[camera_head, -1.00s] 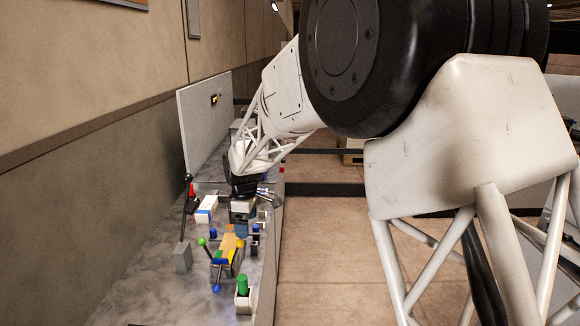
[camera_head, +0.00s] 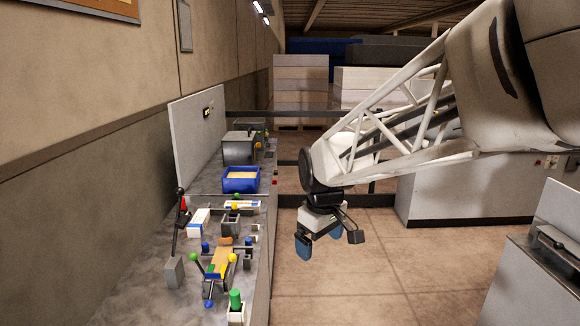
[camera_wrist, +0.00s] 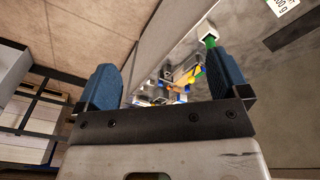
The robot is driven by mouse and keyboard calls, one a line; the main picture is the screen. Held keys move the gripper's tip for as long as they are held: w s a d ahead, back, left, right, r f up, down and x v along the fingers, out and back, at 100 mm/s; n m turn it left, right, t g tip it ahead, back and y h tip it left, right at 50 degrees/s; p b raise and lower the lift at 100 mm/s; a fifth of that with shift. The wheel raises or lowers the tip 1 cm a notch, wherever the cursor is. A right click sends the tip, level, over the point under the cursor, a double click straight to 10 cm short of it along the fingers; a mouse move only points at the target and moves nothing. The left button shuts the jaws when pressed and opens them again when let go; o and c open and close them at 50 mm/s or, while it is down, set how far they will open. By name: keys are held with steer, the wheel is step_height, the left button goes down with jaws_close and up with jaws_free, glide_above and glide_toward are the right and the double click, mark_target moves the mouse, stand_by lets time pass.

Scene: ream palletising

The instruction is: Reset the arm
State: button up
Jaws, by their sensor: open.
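My gripper (camera_head: 331,245) is open and empty in the head view. It hangs over the open floor to the right of the workbench (camera_head: 130,294), apart from everything on it. In the wrist view its two blue fingers (camera_wrist: 165,88) are spread wide with nothing between them that they touch. The bench and its items show beyond the fingers.
The bench carries a blue bin (camera_head: 241,187), a grey machine (camera_head: 238,149), a yellow-and-orange fixture (camera_head: 217,264) and a green cylinder (camera_head: 236,299). A dark rail runs behind my arm. A grey cabinet (camera_head: 440,192) stands at the right; the floor (camera_head: 350,292) is clear.

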steer(key=s+d+f+m, duration=0.1)
steer(key=s+d+m, duration=0.3)
steer(key=s, duration=0.8)
steer(key=s+d+f+m+t, duration=0.1)
steer(key=s+d+m, duration=0.3)
steer(key=s+d, duration=0.4)
steer(key=s, duration=0.4)
steer(key=shift+s+m, duration=0.15)
steer(key=shift+m, duration=0.15)
